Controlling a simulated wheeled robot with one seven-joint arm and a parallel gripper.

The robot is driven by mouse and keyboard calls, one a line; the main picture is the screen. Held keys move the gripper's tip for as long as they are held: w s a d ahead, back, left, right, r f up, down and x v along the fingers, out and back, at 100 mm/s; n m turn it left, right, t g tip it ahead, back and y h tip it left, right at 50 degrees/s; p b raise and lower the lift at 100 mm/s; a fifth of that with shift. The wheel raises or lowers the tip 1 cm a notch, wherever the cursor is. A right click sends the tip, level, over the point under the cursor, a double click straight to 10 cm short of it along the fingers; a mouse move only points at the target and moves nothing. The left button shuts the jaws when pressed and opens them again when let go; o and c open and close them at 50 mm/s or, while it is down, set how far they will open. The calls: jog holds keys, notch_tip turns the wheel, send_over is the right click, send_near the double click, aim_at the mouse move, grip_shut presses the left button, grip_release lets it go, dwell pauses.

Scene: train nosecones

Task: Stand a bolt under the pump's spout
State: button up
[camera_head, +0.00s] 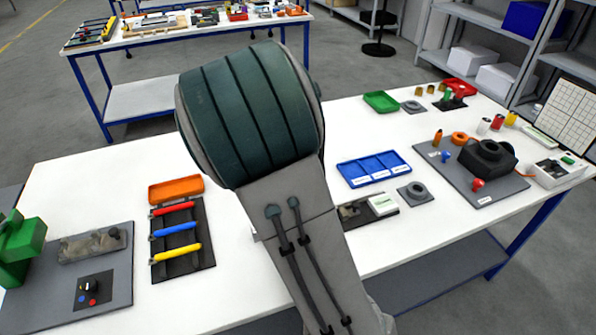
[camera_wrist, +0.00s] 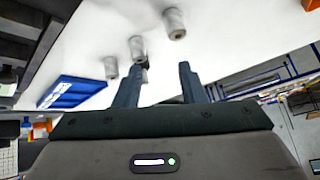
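My gripper (camera_wrist: 160,78) is open in the wrist view, with its two dark fingers apart and nothing seen between them. Several small pale grey cylinders stand on the white table there: one at the top (camera_wrist: 174,23), one in the middle (camera_wrist: 137,47) and one at the left (camera_wrist: 110,67). I cannot tell whether they are bolts. Another small grey piece is partly hidden by the left finger. In the head view my arm covers the gripper and these cylinders. A black rounded device (camera_head: 487,152) on a dark mat is at the right; I cannot tell whether it is the pump.
A blue divided tray (camera_head: 374,167) stands right of my arm, and shows in the wrist view (camera_wrist: 72,92). An orange tray (camera_head: 175,189), a rack of coloured-handled tools (camera_head: 178,238) and a green block (camera_head: 20,250) are at the left. Shelves stand at the back right.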

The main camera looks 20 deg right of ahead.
jog(key=w+d+r+m+t+h, duration=0.2)
jog(key=w+d+r+t+h, duration=0.1)
jog(key=w+d+r+h, duration=0.3)
jog(key=shift+h, duration=0.4)
jog(key=f, duration=0.3)
jog(key=s+f, duration=0.1)
jog(key=f, duration=0.2)
jog(key=a+f, duration=0.1)
jog(key=f, duration=0.2)
jog(key=shift+s, duration=0.15)
jog(key=shift+x, duration=0.9)
jog(key=shift+p+x, duration=0.3)
jog(key=shift+x, duration=2.5)
grip_shut()
